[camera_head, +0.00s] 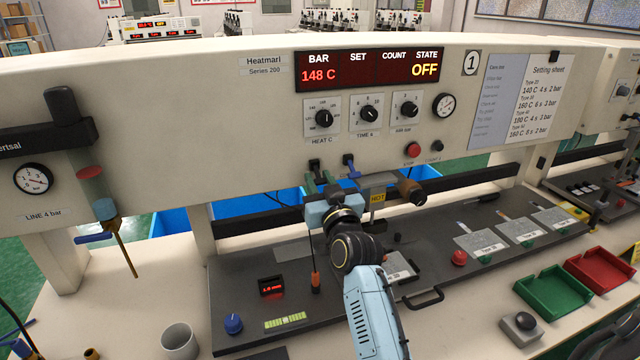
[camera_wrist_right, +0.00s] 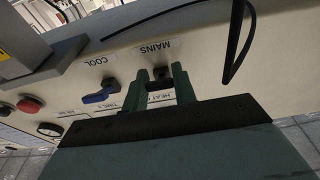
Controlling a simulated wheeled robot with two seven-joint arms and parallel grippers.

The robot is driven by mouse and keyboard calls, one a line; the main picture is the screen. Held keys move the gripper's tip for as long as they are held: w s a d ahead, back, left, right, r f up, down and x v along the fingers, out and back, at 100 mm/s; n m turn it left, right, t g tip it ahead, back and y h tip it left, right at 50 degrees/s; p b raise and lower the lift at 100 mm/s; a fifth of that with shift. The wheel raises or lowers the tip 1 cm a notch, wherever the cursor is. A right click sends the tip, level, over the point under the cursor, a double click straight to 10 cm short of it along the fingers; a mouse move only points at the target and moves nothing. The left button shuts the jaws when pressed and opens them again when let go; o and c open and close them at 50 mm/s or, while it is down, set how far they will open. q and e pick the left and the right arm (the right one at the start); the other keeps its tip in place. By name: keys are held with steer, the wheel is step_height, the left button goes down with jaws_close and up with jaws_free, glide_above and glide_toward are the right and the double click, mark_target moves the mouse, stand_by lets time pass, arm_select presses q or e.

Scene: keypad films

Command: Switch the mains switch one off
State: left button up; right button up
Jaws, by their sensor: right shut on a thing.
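In the head view my right gripper (camera_head: 317,182) reaches up to the panel's lower edge. The fingers partly hide the switch, so its lever position is unclear. The display (camera_head: 367,69) shows 148 C under BAR and OFF under STATE. My left gripper is not in view.
The blue COOL switch (camera_wrist_right: 99,95) is close beside my right gripper. A brown-ended handle (camera_head: 410,190) and a HOT label (camera_head: 378,197) are just right of it in the head view. Below lies a dark work plate (camera_head: 240,290) with a blue knob (camera_head: 233,323).

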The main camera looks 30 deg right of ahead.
steer(key=o, duration=1)
steer(key=shift+s, duration=0.1)
steer(key=b+v, duration=0.1)
steer(key=v, duration=1.2)
steer(key=shift+a+f, duration=0.1)
